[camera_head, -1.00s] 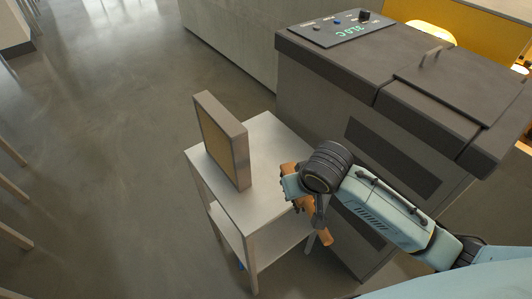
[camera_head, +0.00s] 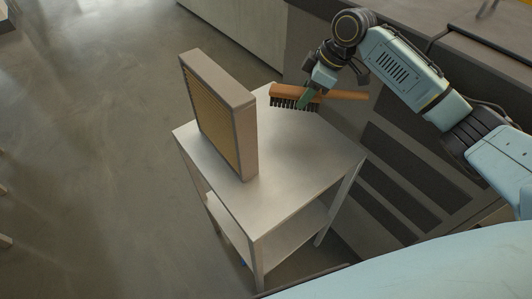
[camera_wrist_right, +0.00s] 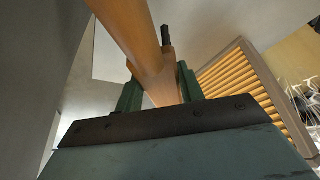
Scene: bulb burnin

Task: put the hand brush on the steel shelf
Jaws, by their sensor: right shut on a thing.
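The hand brush (camera_head: 345,95) has an orange-brown wooden body and handle with dark bristles pointing down. My right gripper (camera_head: 308,97) is shut on it at the back part of the steel shelf's top. In the right wrist view the brush's wooden handle (camera_wrist_right: 135,35) runs between the green fingers. The steel shelf (camera_head: 290,180) is a small stand with a pale metal top and a lower board. The brush is over or near its top's back edge; I cannot tell whether the bristles touch it. My left gripper is not in view.
A framed filter panel (camera_head: 245,135) with yellow pleats stands upright on the left of the shelf top, also in the right wrist view (camera_wrist_right: 240,75). A grey cabinet (camera_head: 400,150) stands close behind and right. The top's front and right are clear.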

